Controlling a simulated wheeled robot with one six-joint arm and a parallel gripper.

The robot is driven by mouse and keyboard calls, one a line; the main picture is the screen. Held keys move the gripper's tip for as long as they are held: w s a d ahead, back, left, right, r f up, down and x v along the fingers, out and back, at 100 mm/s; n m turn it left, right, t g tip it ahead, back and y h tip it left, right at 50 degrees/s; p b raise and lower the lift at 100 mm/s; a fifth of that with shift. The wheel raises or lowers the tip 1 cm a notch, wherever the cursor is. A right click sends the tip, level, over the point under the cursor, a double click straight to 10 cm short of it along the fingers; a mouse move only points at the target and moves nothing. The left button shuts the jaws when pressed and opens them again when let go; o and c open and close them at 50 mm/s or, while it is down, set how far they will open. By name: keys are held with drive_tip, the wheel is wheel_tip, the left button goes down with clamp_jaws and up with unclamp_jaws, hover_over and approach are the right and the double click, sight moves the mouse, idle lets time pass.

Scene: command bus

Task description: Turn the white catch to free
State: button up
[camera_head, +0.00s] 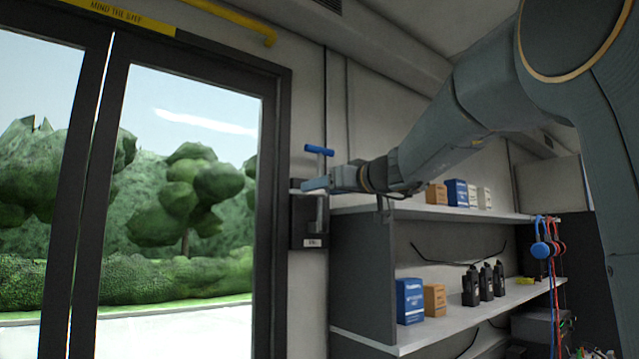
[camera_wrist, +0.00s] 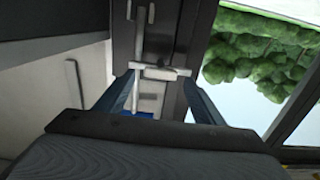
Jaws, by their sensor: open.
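A white crossbar (camera_wrist: 165,73), which looks like the white catch, lies between my open fingertips in the wrist view. I cannot tell whether they touch it. A pale upright rod (camera_wrist: 138,38) runs past the catch's left part. In the head view my gripper (camera_head: 316,185) hides most of the catch, in front of a dark wall-mounted box (camera_head: 300,236) with a small label. A blue T-shaped handle (camera_head: 319,150) stands above my gripper, and a bit of blue (camera_wrist: 125,113) shows between the fingers in the wrist view. My gripper (camera_wrist: 160,79) holds nothing.
A dark-framed glass door (camera_head: 262,110) is left of the box. To the right are shelves (camera_head: 450,325) with blue and orange boxes (camera_head: 410,300) and black handheld units (camera_head: 484,285). A yellow rail (camera_head: 235,18) is above the door.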

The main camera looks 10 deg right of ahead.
drive_tip(key=shift+w+a, duration=0.3)
drive_tip(key=shift+w, duration=0.35)
drive_tip(key=c, duration=1)
drive_tip(key=shift+c, duration=0.2)
